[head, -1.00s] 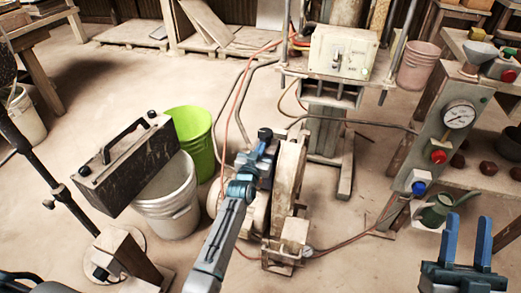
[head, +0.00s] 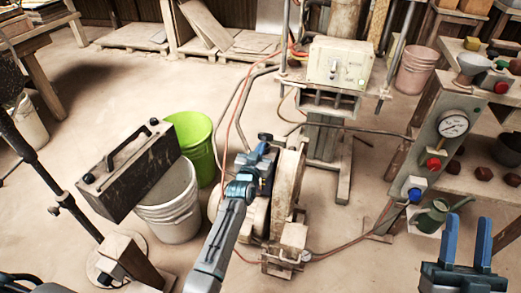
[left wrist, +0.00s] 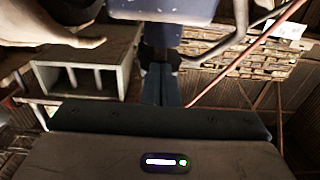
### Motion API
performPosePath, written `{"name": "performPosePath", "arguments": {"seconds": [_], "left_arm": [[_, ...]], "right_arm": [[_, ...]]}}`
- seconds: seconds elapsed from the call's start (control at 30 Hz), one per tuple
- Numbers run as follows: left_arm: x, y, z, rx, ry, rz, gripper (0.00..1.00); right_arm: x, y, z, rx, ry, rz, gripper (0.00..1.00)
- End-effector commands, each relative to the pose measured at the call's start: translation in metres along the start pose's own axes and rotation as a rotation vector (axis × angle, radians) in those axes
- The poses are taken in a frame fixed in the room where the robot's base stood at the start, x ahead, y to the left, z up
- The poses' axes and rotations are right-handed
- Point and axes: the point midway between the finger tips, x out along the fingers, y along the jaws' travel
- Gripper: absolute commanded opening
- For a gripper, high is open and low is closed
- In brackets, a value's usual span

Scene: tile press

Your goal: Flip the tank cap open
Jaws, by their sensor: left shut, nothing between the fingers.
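My left gripper (head: 261,154) reaches in over the dirty tan pump unit (head: 289,184) in the middle of the head view. Its blue fingers are shut and empty; they show in the left wrist view (left wrist: 157,84). A dark knob-like piece (head: 265,137), perhaps the tank cap, is just past the fingertips. I cannot tell whether it is open or touched. In the left wrist view, a dark shape lies at the fingertips below a blue-grey body (left wrist: 165,8). My right gripper (head: 466,235) is open and empty at the lower right, far from the unit.
A white bucket (head: 168,213), a green bucket (head: 198,145) and a dark toolbox (head: 130,170) stand to the left. The press's control box (head: 338,63) is behind. A gauge panel (head: 440,145) and a green watering can (head: 430,216) are to the right. Hoses cross the floor.

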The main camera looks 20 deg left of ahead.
Motion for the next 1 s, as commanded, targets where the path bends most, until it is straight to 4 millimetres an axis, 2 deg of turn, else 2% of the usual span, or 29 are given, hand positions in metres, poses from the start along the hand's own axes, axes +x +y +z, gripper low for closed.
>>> {"name": "performPosePath", "arguments": {"seconds": [0.43, 1.0], "left_arm": [[0.013, 0.000, -0.015, 0.001, -0.001, 0.000, 0.00], [0.031, 0.000, -0.023, 0.001, 0.001, 0.000, 0.00]], "right_arm": [[0.009, 0.001, -0.010, 0.000, 0.000, 0.000, 0.36], [0.014, 0.001, -0.015, 0.000, 0.000, 0.000, 0.36]]}}
